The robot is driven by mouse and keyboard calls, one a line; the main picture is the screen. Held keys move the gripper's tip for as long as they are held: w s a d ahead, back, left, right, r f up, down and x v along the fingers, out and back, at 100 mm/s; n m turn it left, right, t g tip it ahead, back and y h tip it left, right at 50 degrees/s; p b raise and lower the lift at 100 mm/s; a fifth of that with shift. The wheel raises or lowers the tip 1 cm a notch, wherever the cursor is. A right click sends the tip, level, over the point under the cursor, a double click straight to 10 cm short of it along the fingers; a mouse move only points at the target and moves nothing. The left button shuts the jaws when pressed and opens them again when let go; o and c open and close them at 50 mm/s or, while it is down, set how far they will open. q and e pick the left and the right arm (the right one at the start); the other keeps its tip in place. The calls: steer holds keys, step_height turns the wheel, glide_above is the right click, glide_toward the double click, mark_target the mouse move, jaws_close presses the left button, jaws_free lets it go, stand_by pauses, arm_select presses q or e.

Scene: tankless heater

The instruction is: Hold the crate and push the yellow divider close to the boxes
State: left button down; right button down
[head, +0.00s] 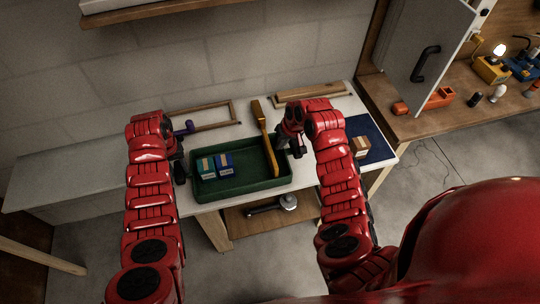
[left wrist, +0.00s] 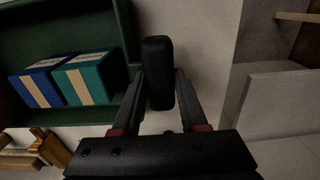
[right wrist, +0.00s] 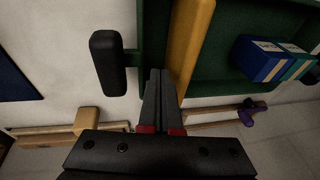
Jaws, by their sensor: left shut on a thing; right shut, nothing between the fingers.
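The green crate (head: 225,188) sits on the white table with a teal box (head: 205,168) and a blue box (head: 224,162) in its left part. The yellow divider (head: 268,150) stands at the crate's right side, apart from the boxes. It also shows in the right wrist view (right wrist: 190,40). My left gripper (left wrist: 159,95) is shut on the crate's black left handle (left wrist: 157,60). My right gripper (right wrist: 161,78) is shut and empty at the crate's right wall, between the black right handle (right wrist: 108,62) and the divider. I cannot tell whether it touches the divider.
Wooden frames (head: 215,115) lie at the table's back. A cardboard box (head: 360,147) stands on a blue mat (head: 378,150) at the right. A purple-ended item (head: 186,128) lies behind the crate. A metal tool (head: 285,203) lies on the lower shelf.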

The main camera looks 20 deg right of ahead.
steer(key=shift+f, duration=1.2)
steer(key=shift+a, duration=0.15)
stand_by(1.0)
steer(key=shift+w+a, duration=0.15)
steer(key=shift+a, duration=7.9)
steer(key=shift+d, duration=0.7)
step_height(320, 180, up, 7)
steer(key=shift+d, duration=0.1)
